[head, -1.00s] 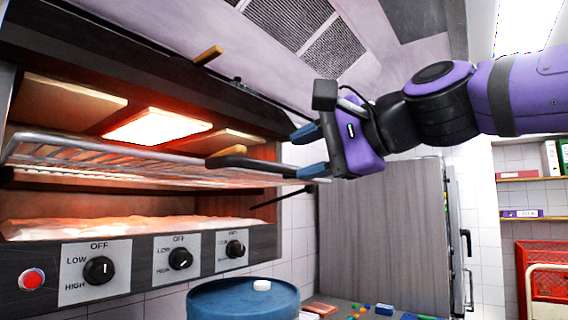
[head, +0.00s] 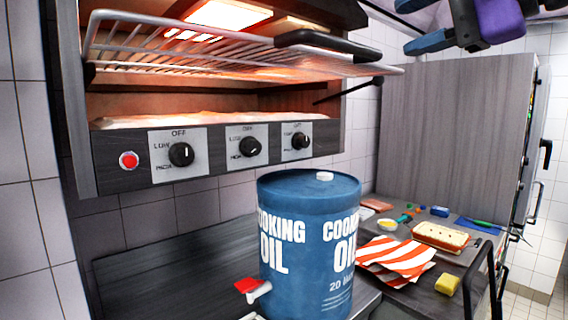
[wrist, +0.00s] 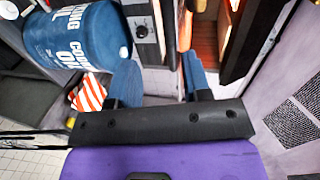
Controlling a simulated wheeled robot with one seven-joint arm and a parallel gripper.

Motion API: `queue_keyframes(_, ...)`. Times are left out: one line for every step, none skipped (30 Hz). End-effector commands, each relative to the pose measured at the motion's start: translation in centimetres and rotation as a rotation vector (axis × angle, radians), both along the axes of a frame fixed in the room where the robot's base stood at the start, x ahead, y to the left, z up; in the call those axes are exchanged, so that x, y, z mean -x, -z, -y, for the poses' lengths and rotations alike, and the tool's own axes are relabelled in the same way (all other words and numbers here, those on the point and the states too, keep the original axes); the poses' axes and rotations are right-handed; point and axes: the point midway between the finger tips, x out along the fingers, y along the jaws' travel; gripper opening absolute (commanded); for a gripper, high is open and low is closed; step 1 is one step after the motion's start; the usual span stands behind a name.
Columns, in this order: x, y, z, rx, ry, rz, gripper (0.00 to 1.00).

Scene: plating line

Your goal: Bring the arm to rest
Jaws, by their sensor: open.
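My gripper (head: 404,26) is at the top right of the head view, partly cut off by the upper edge. Its two blue fingers are apart, with nothing between them. In the wrist view my gripper (wrist: 158,72) also shows its blue fingers spread and empty. The fingers are in front of the grill oven (head: 215,155), near the black handle (head: 330,45) of its wire rack (head: 180,45). I see no contact in the head view. Most of my arm is outside the head view.
A blue cooking oil drum (head: 308,230) stands below the oven. A tall grey cabinet (head: 450,130) stands at right. The counter holds striped cloths (head: 395,258), a food tray (head: 440,236), a yellow block (head: 447,284) and small items. Open air lies between drum and gripper.

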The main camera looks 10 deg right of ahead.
Motion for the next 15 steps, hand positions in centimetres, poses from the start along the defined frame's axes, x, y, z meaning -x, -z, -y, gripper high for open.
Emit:
queue_keyframes(-0.2, 1.5, 0.2, 0.059, -0.001, -0.008, 0.44)
queue_keyframes(-0.3, 2.6, 0.4, 0.108, -0.004, -0.012, 0.44)
queue_keyframes(-0.4, 4.4, 0.7, 0.189, -0.011, -0.02, 0.44)
queue_keyframes(-0.4, 5.9, 1.1, 0.26, -0.02, -0.029, 0.44)
queue_keyframes(-0.5, 7.6, 1.5, 0.338, -0.029, -0.038, 0.44)
queue_keyframes(-0.4, 10.0, 2.1, 0.448, -0.052, -0.055, 0.44)
queue_keyframes(-0.2, 11.9, 2.7, 0.534, -0.071, -0.07, 0.44)
queue_keyframes(0.0, 13.7, 3.2, 0.617, -0.094, -0.085, 0.44)
queue_keyframes(0.3, 16.1, 4.1, 0.725, -0.129, -0.109, 0.44)
queue_keyframes(0.7, 17.8, 4.7, 0.801, -0.16, -0.128, 0.44)
queue_keyframes(1.0, 19.3, 5.3, 0.874, -0.191, -0.146, 0.44)
queue_keyframes(1.6, 21.3, 6.1, 0.964, -0.235, -0.172, 0.44)
queue_keyframes(2.1, 22.6, 6.7, 1.024, -0.268, -0.191, 0.44)
queue_keyframes(2.5, 23.8, 7.3, 1.079, -0.3, -0.209, 0.44)
queue_keyframes(3.1, 25.2, 8.0, 1.144, -0.343, -0.23, 0.44)
